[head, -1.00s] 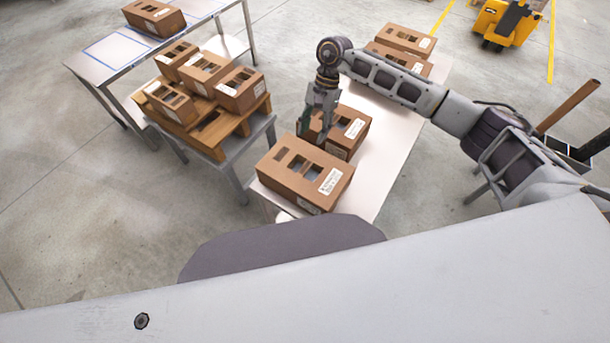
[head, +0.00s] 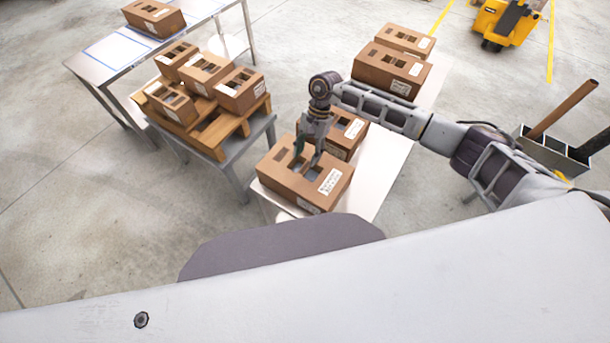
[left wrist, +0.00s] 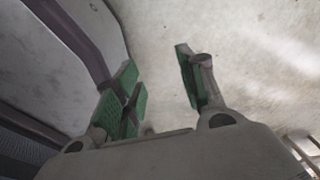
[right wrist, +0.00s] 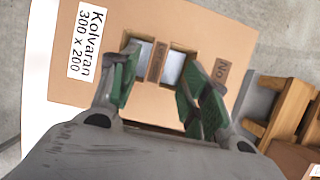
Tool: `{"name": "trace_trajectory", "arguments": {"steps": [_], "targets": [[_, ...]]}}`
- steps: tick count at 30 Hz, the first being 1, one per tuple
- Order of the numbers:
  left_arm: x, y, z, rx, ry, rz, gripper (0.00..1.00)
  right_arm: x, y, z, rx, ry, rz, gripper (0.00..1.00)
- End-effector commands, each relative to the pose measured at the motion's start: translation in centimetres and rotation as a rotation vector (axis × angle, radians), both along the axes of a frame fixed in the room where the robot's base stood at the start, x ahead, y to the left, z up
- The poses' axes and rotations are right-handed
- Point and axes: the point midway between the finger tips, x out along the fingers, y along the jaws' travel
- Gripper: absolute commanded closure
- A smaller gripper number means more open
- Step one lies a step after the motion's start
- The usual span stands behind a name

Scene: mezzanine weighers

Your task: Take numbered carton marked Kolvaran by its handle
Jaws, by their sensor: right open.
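The carton marked Kolvaran (head: 326,198) is a brown box at the near end of the white table. Its white label reads "Kolvaran 300 x 200" in the right wrist view, where the carton (right wrist: 190,32) fills the upper middle. A handle strip (right wrist: 157,62) runs between two openings in its top. My right gripper (head: 307,160) is over the carton's top; in the right wrist view the open green fingers (right wrist: 158,88) stand on either side of the handle strip. Whether they touch it I cannot tell. My left gripper (left wrist: 160,85) is open and empty, with bare floor beyond it.
Another carton (head: 345,128) stands just behind on the same white table (head: 385,160), with two more at its far end. A wooden pallet (head: 240,130) with several cartons stands to the left. A yellow pallet truck (head: 503,22) is far off.

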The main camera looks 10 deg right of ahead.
Motion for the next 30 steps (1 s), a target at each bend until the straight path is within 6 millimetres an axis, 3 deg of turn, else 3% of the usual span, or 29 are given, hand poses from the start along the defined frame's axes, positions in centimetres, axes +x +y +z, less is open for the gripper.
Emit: {"name": "trace_trajectory", "arguments": {"steps": [14,30], "targets": [[-0.6,-0.1,0.1,-0.001,0.007,-0.001,0.60,-0.1,0.1,-0.5,0.000,0.001,0.000,0.54],[-0.9,-1.4,0.8,-0.015,0.009,0.002,0.60,-1.3,0.9,-5.0,0.001,0.001,0.000,0.54]]}}
